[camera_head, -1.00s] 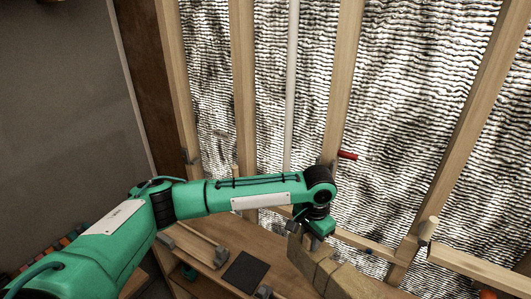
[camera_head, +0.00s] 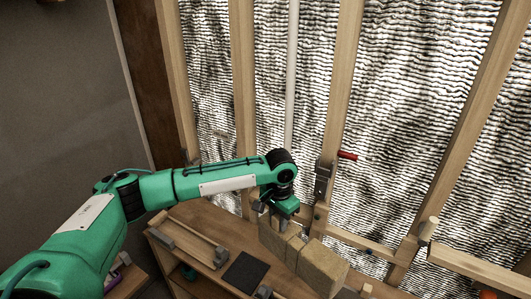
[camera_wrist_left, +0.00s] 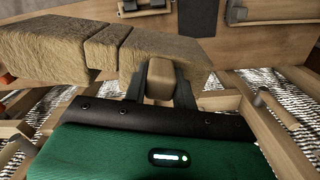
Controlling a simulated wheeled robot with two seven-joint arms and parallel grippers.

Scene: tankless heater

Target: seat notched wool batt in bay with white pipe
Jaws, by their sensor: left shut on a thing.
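The notched wool batt (camera_head: 318,264) is a tan block with a groove cut across it. It hangs in front of the stud wall, over the bench's right part. My left gripper (camera_head: 275,214) is shut on its left end. In the left wrist view the batt (camera_wrist_left: 60,47) runs left from between the two dark fingers of my left gripper (camera_wrist_left: 161,85). The white pipe (camera_head: 291,80) stands upright in a bay (camera_head: 268,100) between two wooden studs, behind and above the gripper. The batt is apart from the pipe. My right gripper is not in view.
A red-handled valve (camera_head: 347,155) sticks out by the stud right of the pipe. A wooden bench (camera_head: 205,278) below carries a wooden fixture (camera_head: 190,238) and a dark square pad (camera_head: 245,272). A wooden rail crosses the studs low down.

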